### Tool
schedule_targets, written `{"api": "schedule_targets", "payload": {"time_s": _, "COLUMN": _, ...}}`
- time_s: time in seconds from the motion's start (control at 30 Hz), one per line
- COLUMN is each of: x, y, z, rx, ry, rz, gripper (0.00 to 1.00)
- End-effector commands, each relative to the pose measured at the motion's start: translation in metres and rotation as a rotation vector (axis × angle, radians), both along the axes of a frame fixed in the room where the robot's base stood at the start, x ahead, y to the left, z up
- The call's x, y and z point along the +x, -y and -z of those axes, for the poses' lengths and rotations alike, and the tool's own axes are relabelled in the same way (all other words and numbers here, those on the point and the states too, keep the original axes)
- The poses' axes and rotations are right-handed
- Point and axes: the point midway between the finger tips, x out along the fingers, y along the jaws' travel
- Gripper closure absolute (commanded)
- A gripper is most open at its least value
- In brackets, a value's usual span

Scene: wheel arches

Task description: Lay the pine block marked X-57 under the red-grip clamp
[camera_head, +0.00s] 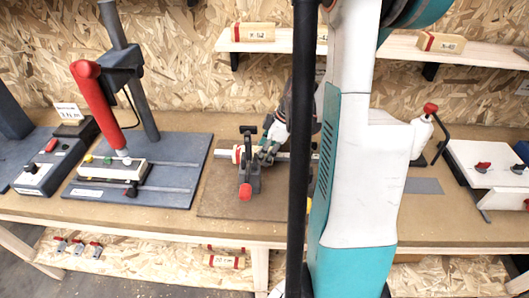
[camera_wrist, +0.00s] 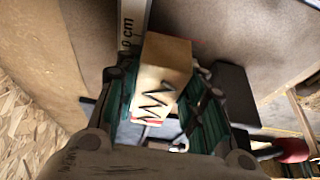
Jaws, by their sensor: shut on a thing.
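A pine block (camera_wrist: 165,72) sits between the green pads of my gripper (camera_wrist: 160,95) in the wrist view. My gripper is shut on it. Black strokes show on its face, but I cannot read the mark. In the head view my gripper (camera_head: 268,152) is low over the brown board, just behind the red-grip clamp (camera_head: 246,190), with a pale block end with red beside it to the left. The clamp's red grip (camera_wrist: 293,150) also shows at the right of the wrist view. I cannot tell whether the block touches the board or lies under the clamp's arm.
A metal scale (camera_wrist: 133,25) runs along the board beside the block. A press with a thick red lever (camera_head: 97,100) stands left, and a red-knobbed stand (camera_head: 430,110) right. More pine blocks lie on the shelf (camera_head: 320,45). My arm hides the bench's middle right.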

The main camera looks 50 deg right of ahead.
Motion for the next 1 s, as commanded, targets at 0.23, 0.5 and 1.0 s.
{"api": "schedule_targets", "payload": {"time_s": 0.23, "x": 0.0, "y": 0.0, "z": 0.008, "rx": 0.0, "ry": 0.0, "rz": 0.0, "gripper": 0.89}}
{"api": "schedule_targets", "payload": {"time_s": 0.5, "x": 0.0, "y": 0.0, "z": 0.012, "rx": 0.0, "ry": 0.0, "rz": 0.0, "gripper": 0.89}}
{"api": "schedule_targets", "payload": {"time_s": 1.0, "x": 0.0, "y": 0.0, "z": 0.009, "rx": 0.0, "ry": 0.0, "rz": 0.0, "gripper": 0.43}}
